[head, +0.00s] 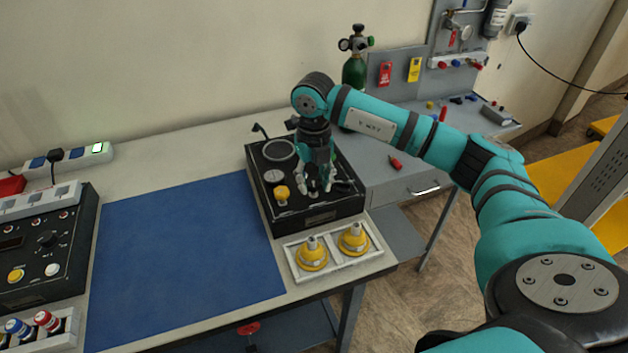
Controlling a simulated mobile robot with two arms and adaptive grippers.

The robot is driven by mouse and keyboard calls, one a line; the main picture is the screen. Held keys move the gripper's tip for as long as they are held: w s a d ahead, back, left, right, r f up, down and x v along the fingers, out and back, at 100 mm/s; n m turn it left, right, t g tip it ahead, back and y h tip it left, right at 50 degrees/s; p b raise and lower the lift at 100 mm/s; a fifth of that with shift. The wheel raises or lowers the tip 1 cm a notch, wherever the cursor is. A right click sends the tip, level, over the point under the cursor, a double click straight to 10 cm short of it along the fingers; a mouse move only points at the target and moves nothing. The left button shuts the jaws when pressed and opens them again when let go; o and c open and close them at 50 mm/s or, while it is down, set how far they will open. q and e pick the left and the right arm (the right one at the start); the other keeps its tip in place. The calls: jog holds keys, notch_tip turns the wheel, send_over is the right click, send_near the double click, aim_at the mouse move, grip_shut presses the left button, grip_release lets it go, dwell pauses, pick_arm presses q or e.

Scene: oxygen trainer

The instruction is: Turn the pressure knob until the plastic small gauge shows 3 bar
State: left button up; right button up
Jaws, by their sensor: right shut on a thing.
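The black trainer box (322,215) stands on the table in the middle of the head view. A large round gauge (280,151) is at the back left of its top, and a small pale gauge (273,176) is in front of that. The small gauge's needle and numbers are too small to read. My right gripper (320,188) points down over the right part of the box top. Its fingers are shut on a dark knob, apparently the pressure knob, which they mostly hide. My left gripper is not in view.
A yellow knob (281,192) stands on the box just left of my fingers. A white tray (291,266) with two yellow cone-shaped fittings is in front. A blue mat (180,265) lies clear at left. A green cylinder (354,72) stands behind on the grey bench.

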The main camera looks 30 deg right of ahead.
aim_at(314, 183)
jog(key=shift+w+r, duration=0.1)
dwell(0.3)
jog(key=o, duration=1.1)
jog(key=shift+o, duration=0.2)
notch_tip(314, 183, up, 12)
